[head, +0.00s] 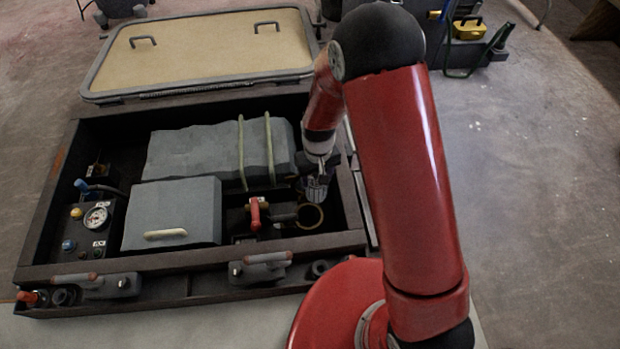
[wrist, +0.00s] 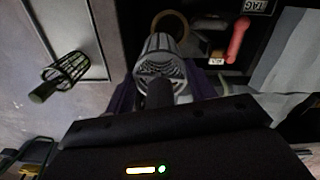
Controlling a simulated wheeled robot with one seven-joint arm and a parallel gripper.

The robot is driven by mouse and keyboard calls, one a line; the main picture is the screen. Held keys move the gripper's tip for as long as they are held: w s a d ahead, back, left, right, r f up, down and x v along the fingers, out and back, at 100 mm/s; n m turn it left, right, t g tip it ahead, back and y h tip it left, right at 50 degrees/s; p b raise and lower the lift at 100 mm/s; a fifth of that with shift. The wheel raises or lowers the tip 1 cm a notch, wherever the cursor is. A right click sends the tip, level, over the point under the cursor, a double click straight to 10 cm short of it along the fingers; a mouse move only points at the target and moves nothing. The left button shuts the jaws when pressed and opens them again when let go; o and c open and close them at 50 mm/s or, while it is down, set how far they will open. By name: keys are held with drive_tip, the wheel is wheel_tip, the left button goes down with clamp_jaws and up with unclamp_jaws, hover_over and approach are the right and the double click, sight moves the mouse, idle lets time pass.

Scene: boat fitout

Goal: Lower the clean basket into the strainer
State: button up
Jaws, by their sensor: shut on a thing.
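My gripper (head: 319,170) is shut on the clean basket (wrist: 160,57), a pale grey ribbed cage. In the wrist view the gripper's fingers (wrist: 160,88) are on both sides of the basket's dark stem. In the head view the basket (head: 317,190) hangs below the gripper, over the right side of the open bay. The strainer (head: 310,217) shows as a round brass-coloured rim, just below and in front of the basket. In the wrist view its rim (wrist: 171,20) shows past the basket's far end, partly covered by it. The basket looks outside the strainer; the exact gap is unclear.
A red valve handle (head: 254,214) stands left of the strainer. Grey blocks (head: 172,212) fill the bay's middle, and its dark frame (head: 358,200) borders the right. A second, dark basket (wrist: 68,70) lies outside the bay in the wrist view. The hatch lid (head: 200,55) lies behind.

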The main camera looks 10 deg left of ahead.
sight(308, 194)
drive_tip(key=shift+s+a+f+n, duration=0.2)
drive_tip(key=shift+s+a+f, duration=0.1)
drive_tip(key=shift+a, duration=0.3)
drive_tip(key=shift+s+a+f+n, duration=0.2)
drive_tip(key=shift+s+a+f, duration=0.1)
drive_tip(key=shift+a, duration=0.25)
drive_tip(key=shift+w+f+b, duration=0.1)
drive_tip(key=shift+f+b, duration=3.35)
drive_tip(key=shift+f, duration=1.4)
drive_tip(key=shift+f+b, duration=2.2)
drive_tip(key=shift+f, duration=0.7)
drive_tip(key=o, duration=1.3)
drive_tip(key=shift+o, duration=0.2)
wheel_tip(308, 194, up, 8)
drive_tip(key=shift+f+p, duration=0.15)
drive_tip(key=shift+p, duration=0.85)
